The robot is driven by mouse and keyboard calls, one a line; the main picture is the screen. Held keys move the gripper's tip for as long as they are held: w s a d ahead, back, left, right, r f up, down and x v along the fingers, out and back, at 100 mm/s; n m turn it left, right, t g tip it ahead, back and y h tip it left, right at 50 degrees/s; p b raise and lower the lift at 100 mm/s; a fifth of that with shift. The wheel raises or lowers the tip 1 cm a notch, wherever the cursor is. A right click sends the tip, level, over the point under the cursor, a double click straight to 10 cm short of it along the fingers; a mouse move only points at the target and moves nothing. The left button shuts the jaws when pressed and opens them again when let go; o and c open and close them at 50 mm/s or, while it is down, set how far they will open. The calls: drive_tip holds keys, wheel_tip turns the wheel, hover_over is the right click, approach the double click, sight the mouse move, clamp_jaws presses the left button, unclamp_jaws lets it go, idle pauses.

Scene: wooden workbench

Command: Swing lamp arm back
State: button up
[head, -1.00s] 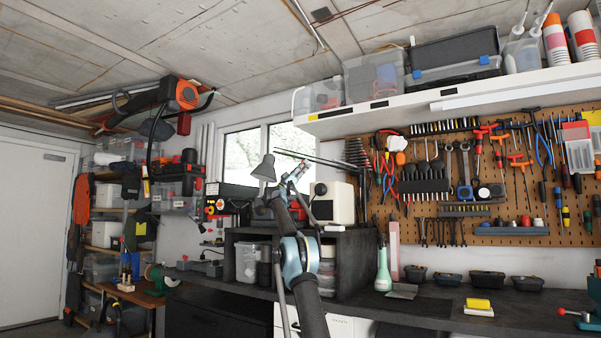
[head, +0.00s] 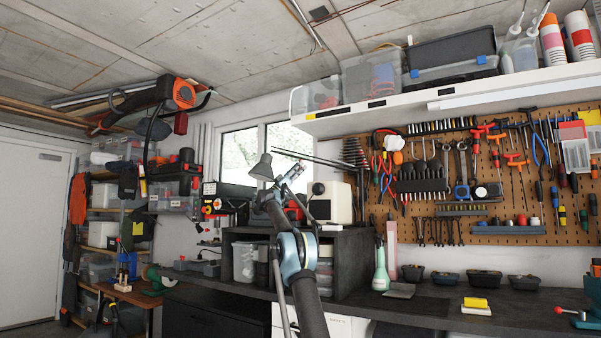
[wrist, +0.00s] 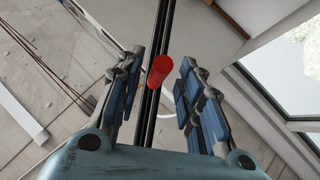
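The lamp's grey shade (head: 262,168) hangs in front of the window in the head view. Its thin dark arm (head: 318,159) runs right from near the shade, above my gripper (head: 296,171). In the wrist view my gripper (wrist: 161,62) is open, with blue-padded fingers on both sides. The lamp's dark double-rod arm (wrist: 165,18) runs down the picture between them. A red cylindrical piece (wrist: 160,70) shows on the rods between the fingers, with gaps on both sides. Whether the rods lie fully inside the grasp is hard to tell.
A dark shelf unit (head: 345,255) stands on the workbench (head: 450,297) behind my arm, with a cream box (head: 333,203) on top. A pegboard of tools (head: 500,232) covers the wall at right. A white overhead shelf (head: 440,107) holds cases. The window (head: 240,150) is behind the lamp.

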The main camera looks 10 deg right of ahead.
drive_tip(key=v, duration=1)
drive_tip(key=shift+f, duration=0.1)
